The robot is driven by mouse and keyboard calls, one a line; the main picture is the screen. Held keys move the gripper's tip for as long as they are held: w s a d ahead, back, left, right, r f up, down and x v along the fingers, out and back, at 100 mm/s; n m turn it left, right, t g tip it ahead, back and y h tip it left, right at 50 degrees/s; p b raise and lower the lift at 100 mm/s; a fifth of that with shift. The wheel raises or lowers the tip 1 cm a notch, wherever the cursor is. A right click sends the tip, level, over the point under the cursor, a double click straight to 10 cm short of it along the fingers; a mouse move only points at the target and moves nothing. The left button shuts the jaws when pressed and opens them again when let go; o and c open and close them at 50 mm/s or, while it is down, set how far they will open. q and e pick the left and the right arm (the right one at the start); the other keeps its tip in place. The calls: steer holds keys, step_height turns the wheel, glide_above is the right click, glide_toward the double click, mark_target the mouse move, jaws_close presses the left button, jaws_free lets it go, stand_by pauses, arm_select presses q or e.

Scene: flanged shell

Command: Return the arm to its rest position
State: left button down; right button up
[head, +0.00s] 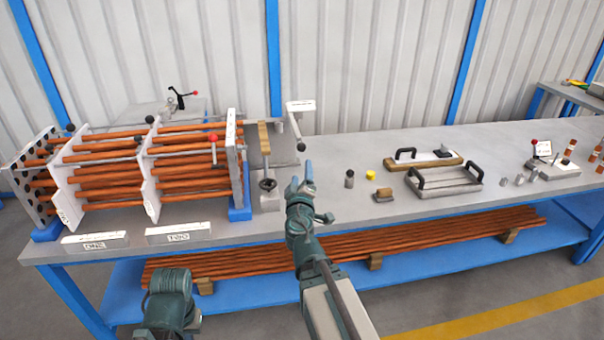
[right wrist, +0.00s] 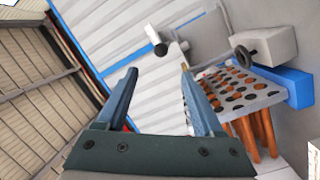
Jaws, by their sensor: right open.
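My right arm reaches in from the bottom middle of the head view, with its gripper (head: 301,176) over the front part of the bench, right of the tube rack. The gripper is open and pointed away from me. In the right wrist view its two blue fingers (right wrist: 160,92) stand well apart with nothing between them. Part of my left arm shows at the bottom left of the head view, but its fingers are not visible.
The rack (head: 150,200) of copper tubes through white plates stands left on the grey bench (head: 345,225). A clamp stand (head: 268,185) is close left of the right gripper. Small cylinders (head: 349,179) and handled trays (head: 445,182) lie right. More tubes (head: 450,240) lie on the blue lower shelf.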

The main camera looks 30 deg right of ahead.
stand_by(0.3)
steer(key=s+a+f+m+g+y+p, duration=0.2)
steer(key=s+a+f+g+p, duration=0.1)
steer(key=s+a+f+g, duration=0.4)
steer(key=s+a+f+m+g+y+p, duration=0.1)
steer(key=s+a+f+m+g+p, duration=0.15)
steer(key=a+f, duration=0.4)
steer(key=s+a+f+n+g+y+p, duration=0.1)
steer(key=s+a+g+y, duration=0.3)
steer(key=s+a, duration=0.8)
steer(key=a+n+g, duration=0.1)
steer(key=a+g, duration=0.1)
steer(key=shift+s+a+n+p, duration=0.15)
steer(key=shift+a+n+p, duration=0.15)
steer(key=shift+n+p, duration=0.05)
steer(key=shift+g, duration=0.25)
